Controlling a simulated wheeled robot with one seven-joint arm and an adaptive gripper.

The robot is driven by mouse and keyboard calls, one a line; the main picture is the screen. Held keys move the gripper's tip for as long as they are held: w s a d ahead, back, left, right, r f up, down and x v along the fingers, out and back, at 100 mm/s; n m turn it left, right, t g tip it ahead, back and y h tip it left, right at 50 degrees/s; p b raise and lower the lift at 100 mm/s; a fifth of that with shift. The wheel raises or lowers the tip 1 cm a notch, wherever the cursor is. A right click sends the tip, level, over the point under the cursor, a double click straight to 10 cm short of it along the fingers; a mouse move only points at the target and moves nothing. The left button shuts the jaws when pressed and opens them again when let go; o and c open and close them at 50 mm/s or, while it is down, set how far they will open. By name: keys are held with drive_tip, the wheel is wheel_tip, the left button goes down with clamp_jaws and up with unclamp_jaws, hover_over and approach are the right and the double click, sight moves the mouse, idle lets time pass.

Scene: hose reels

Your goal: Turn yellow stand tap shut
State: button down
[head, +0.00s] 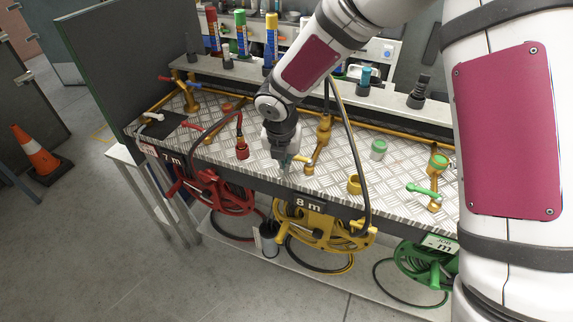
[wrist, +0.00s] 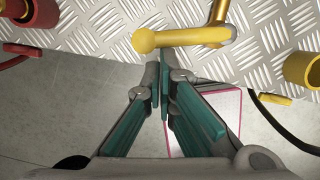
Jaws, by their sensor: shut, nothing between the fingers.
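The yellow stand tap (head: 324,130) is a brass upright on the chequer-plate bench top, with a yellow lever low at its front. In the wrist view the yellow lever (wrist: 190,37) lies roughly crosswise, with its round knob at the left end and the brass pipe at the right. My gripper (head: 285,168) is at the bench's front edge, just left of this tap. In the wrist view my gripper (wrist: 162,62) is shut and empty, its tips close to the lever near the knob. I cannot tell whether they touch it.
The yellow hose reel (head: 325,232) hangs below, between the red reel (head: 222,193) and the green reel (head: 425,262). A green-levered tap (head: 437,163) stands at right. A yellow collar (head: 354,184) and a red hose end (head: 242,150) are near my gripper. A dark hose arches beside the tap.

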drive_tip(key=shift+w+a+m+h+b, duration=0.15)
drive_tip(key=shift+w+m+b, duration=0.25)
drive_tip(key=shift+m, duration=0.2)
drive_tip(key=shift+w+a+m+h+b, duration=0.15)
drive_tip(key=shift+w+m+b, duration=0.1)
drive_tip(key=shift+w+m, duration=0.25)
drive_tip(key=shift+s, duration=0.2)
